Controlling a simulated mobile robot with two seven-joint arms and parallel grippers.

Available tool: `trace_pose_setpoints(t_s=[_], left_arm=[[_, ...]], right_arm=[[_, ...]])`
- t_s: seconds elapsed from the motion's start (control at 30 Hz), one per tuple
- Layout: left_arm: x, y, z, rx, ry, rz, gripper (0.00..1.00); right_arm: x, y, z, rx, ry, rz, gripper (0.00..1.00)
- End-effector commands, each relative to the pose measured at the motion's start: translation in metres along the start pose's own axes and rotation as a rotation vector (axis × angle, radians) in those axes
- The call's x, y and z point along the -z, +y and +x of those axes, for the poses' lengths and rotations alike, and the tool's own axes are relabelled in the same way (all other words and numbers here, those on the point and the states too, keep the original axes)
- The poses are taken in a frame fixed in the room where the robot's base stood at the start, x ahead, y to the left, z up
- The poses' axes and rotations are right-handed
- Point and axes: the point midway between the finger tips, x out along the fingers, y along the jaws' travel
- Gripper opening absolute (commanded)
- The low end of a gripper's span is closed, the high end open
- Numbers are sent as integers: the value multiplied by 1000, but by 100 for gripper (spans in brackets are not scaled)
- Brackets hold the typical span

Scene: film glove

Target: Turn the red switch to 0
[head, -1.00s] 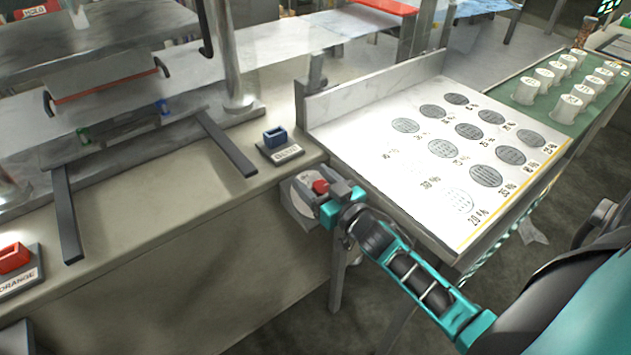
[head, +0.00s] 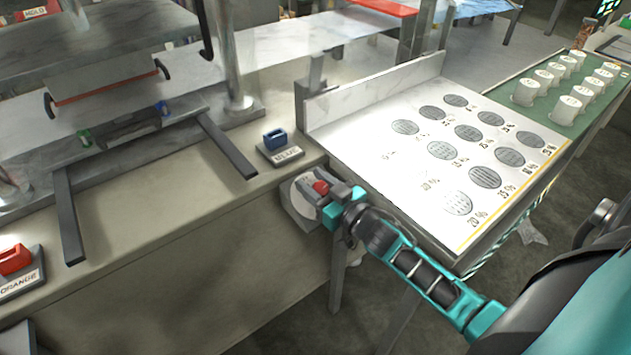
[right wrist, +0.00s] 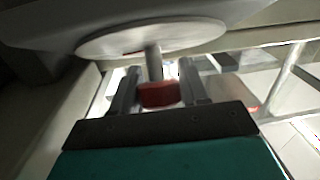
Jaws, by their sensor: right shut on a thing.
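The red switch (head: 320,187) sits on a round pale dial plate (head: 303,193) on a grey box at the bench's front face, in the middle of the head view. My right gripper (head: 328,192) is shut on it, with the arm coming in from the lower right. In the right wrist view the red knob (right wrist: 158,94) sits between the two fingers of my right gripper (right wrist: 160,88), in front of the round plate (right wrist: 150,38) and its short shaft. The dial's markings are too small or hidden to read. My left gripper is not in view.
A blue switch (head: 276,140) on a labelled block stands on the bench just behind. A red switch block labelled ORANGE (head: 18,272) is at the far left. A white panel with grey discs (head: 415,150) lies right of my gripper. White cups (head: 560,80) stand on a green mat.

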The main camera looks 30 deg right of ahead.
Motion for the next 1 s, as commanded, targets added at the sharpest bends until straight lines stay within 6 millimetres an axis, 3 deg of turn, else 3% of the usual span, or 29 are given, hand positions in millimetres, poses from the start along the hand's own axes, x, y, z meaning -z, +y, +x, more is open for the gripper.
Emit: trace_pose_setpoints(t_s=[0.43,0.47,0.6,0.67,1.0], left_arm=[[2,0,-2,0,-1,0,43],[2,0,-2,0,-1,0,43],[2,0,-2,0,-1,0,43],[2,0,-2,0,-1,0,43],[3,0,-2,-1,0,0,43]], right_arm=[[0,-1,0,46,-1,-25,14],[0,-1,0,45,-1,-25,47],[0,-1,0,45,-1,-25,60],[0,-1,0,45,-1,-25,65],[0,0,-7,44,-1,-24,65]])
